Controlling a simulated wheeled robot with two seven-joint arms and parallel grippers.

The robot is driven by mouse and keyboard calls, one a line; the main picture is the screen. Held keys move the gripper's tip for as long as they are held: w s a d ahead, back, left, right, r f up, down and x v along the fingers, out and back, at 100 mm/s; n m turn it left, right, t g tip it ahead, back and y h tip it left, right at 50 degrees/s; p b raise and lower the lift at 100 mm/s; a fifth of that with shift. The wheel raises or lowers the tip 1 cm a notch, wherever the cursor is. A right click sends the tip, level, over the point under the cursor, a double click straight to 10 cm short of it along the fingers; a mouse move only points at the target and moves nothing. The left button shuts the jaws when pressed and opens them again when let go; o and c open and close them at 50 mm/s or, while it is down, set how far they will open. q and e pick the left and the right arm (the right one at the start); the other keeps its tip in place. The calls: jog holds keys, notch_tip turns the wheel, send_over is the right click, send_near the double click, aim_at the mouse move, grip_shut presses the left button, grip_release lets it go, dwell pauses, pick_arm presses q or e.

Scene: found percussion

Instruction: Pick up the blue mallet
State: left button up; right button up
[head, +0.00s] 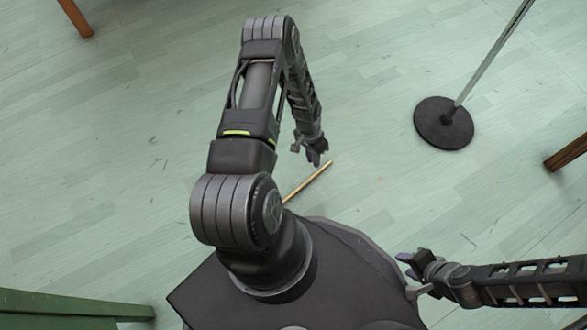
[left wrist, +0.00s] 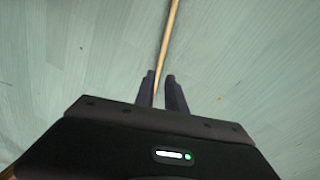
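A thin light-wood stick (head: 308,183) lies on the floor beside my base; its lower end is hidden behind my arm. No blue head shows on it, so I cannot tell whether it is the blue mallet. My left gripper (head: 317,158) points down near its upper end. In the left wrist view, the stick (left wrist: 169,40) runs down to the gap between the slightly parted fingers (left wrist: 162,92); it appears below them, not gripped. My right gripper (head: 405,264) is off to the right, with a bluish patch at its tip; its opening is unclear.
A round black stand base (head: 444,123) with a pole stands at the upper right. A wooden leg (head: 568,152) is at the right edge, another (head: 75,17) at the top left. A green piece of furniture (head: 70,306) is at the lower left. The floor between is clear.

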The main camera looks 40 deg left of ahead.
aim_at(316, 174)
pick_arm(q)
jog(key=shift+d+f+b, duration=0.2)
jog(key=shift+f+b, duration=0.4)
jog(key=shift+f, duration=0.7)
jog(key=f+b, duration=0.1)
jog(key=f, duration=0.1)
jog(key=d+f+b, duration=0.1)
jog(key=f+b, duration=0.1)
jog(key=f, duration=0.1)
jog(key=shift+f, duration=0.1)
jog(key=shift+c, duration=0.5)
grip_shut()
dwell(0.8)
